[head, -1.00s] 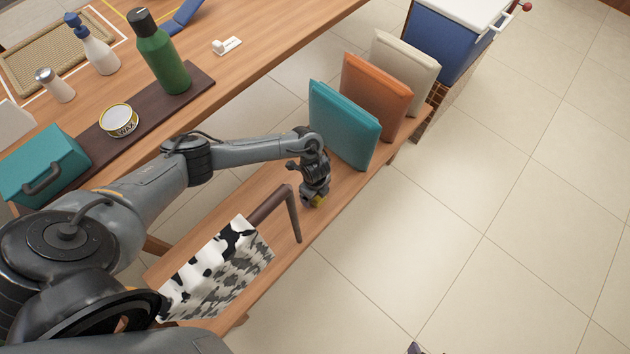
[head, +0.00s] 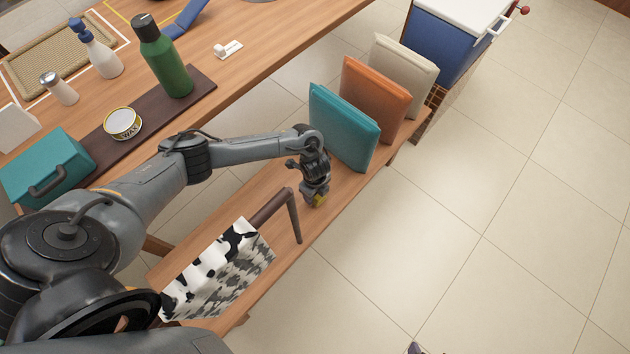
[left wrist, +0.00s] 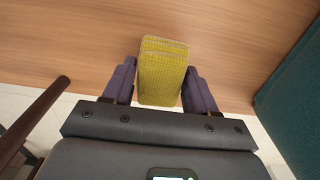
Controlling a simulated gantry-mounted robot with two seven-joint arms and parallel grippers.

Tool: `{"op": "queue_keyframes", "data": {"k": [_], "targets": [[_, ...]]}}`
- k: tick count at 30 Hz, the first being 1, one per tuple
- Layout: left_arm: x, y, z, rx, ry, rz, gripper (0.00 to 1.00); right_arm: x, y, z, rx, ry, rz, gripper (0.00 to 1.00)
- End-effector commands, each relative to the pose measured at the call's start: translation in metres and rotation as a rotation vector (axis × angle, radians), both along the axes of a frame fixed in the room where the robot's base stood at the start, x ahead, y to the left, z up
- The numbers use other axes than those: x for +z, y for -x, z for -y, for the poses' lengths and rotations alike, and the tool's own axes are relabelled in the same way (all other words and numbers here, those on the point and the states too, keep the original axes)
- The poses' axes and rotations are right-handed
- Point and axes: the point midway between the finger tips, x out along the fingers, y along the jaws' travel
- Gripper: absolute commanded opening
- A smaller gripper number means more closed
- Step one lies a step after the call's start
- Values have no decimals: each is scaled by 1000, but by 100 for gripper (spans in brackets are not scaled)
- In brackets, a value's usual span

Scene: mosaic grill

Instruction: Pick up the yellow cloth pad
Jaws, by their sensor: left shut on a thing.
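The yellow cloth pad (left wrist: 162,75) sits between the two fingers of my left gripper (left wrist: 160,88) in the left wrist view. The gripper is shut on it. In the head view only a small yellow patch of the pad (head: 319,200) shows below my left gripper (head: 317,198); the rest is hidden by the gripper. The gripper points down at the wooden bench (head: 345,192). I cannot tell whether the pad touches the bench.
A teal cushion (head: 343,127) stands close behind the gripper, with orange (head: 375,100) and cream (head: 404,75) cushions beyond it. A dark brown bar (head: 294,217) and a cow-print cloth (head: 218,270) are nearer. Tiled floor (head: 480,200) lies open at right.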

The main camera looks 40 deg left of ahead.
Motion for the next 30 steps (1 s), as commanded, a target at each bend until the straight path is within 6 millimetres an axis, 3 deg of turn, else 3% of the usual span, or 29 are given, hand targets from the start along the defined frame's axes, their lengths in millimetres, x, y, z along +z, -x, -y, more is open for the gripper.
{"op": "queue_keyframes", "data": {"k": [3, 15, 21, 30], "targets": [[24, 1, 3, -4, 2, 1, 28, 18, 0, 0, 0, 0, 0, 79], [68, 47, 66, -5, 2, -1, 28, 61, 0, 0, 1, 0, 0, 79], [81, 61, 86, -2, 1, 0, 28, 72, 0, 0, 1, 0, 0, 79], [85, 68, 95, -1, 0, 0, 28, 76, 0, 0, 1, 0, 0, 79]]}}
